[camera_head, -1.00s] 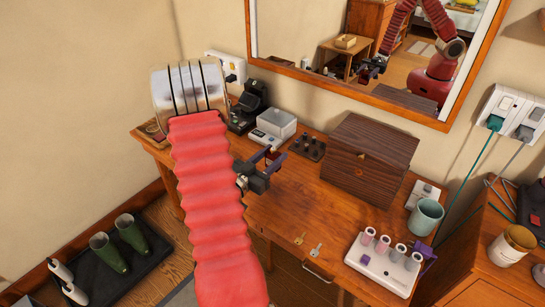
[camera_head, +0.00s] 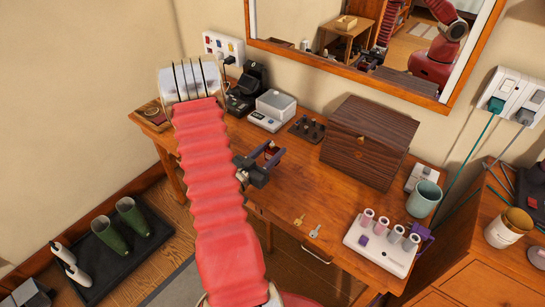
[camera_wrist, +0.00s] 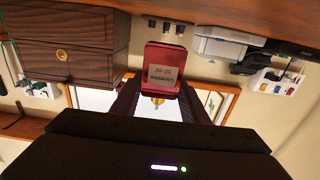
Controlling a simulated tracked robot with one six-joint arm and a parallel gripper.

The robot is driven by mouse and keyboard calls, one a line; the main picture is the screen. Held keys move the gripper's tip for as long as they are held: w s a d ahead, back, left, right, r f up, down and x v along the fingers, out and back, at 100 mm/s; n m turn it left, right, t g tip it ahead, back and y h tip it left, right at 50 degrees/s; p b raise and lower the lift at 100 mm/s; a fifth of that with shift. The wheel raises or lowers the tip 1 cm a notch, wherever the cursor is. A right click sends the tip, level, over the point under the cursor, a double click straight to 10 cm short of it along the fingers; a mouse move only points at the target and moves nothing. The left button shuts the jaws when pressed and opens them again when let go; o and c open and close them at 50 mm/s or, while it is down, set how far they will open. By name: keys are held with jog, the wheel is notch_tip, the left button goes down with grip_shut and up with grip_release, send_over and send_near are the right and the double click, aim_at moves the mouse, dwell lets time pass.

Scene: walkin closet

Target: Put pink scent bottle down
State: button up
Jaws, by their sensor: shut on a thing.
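The scent bottle (camera_wrist: 165,62) shows in the wrist view as a deep pink-red block with a label reading 50 ml and a small gold neck. My gripper (camera_head: 268,160) is shut on it, with a dark finger on each side of the bottle. In the head view the bottle is small and partly hidden between the fingers. The gripper is over the left part of the wooden desk (camera_head: 290,187). The bottle looks upright, its neck away from the desk. I cannot tell whether its base touches the desk.
Behind the gripper are a grey-white box-shaped device (camera_head: 272,110) and a black stand (camera_head: 307,128). A dark wooden box (camera_head: 369,142) stands to the right. Keys (camera_head: 299,220), a white vial rack (camera_head: 382,247) and a cup (camera_head: 424,199) are further right. The desk's middle is clear.

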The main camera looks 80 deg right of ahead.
jog(key=shift+f, duration=2.05)
jog(key=o, duration=1.2)
jog(key=shift+f, duration=0.1)
jog(key=v, duration=1.2)
